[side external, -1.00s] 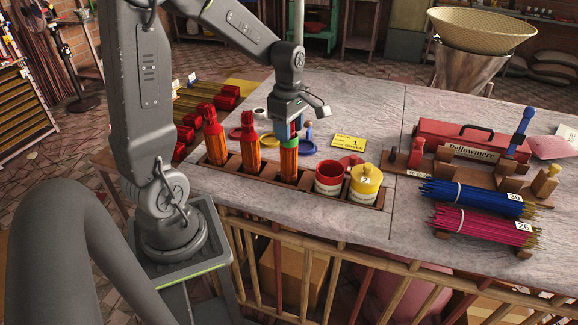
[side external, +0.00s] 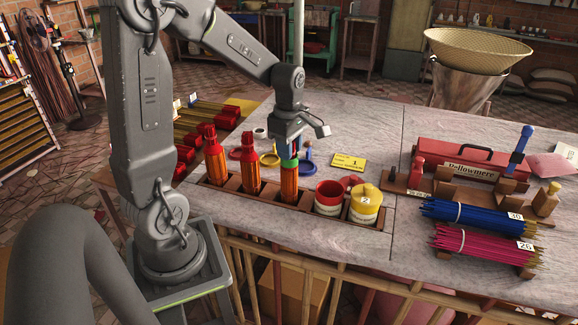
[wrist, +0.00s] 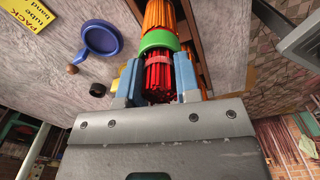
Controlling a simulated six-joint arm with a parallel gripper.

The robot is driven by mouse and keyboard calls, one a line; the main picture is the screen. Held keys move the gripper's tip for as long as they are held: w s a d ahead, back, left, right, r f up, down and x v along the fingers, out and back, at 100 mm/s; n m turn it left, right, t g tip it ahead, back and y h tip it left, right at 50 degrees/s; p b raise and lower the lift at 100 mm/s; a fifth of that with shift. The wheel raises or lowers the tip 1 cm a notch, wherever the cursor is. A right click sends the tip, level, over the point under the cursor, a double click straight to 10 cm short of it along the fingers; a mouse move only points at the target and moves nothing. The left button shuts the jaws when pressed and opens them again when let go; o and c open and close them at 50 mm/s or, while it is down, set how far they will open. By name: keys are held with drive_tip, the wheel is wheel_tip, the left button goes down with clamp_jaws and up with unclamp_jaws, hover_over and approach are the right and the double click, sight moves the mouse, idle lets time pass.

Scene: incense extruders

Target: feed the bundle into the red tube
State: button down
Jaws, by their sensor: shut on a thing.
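My gripper (side external: 289,149) is upright over an orange tube (side external: 289,184) with a green collar (side external: 289,163), standing in the wooden rack. In the wrist view, its blue fingers (wrist: 158,78) are shut on a bundle of red sticks (wrist: 158,84) with a pinkish band. The bundle's end meets the green collar (wrist: 158,41), in line with the tube (wrist: 160,14); how far inside it sits is hidden. Two similar orange tubes with red tops, a left one (side external: 215,163) and a middle one (side external: 250,171), stand in the rack to the left.
A red pot (side external: 329,197) and a yellow lidded pot (side external: 365,204) stand right of the tube. Blue sticks (side external: 470,217) and magenta sticks (side external: 480,243) lie at the right.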

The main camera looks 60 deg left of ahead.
wheel_tip(320, 180, up, 22)
drive_tip(key=w+d, duration=0.8)
wheel_tip(320, 180, down, 12)
drive_tip(key=shift+s+r, duration=0.15)
idle(1.8)
drive_tip(key=shift+a, duration=0.1)
idle(0.5)
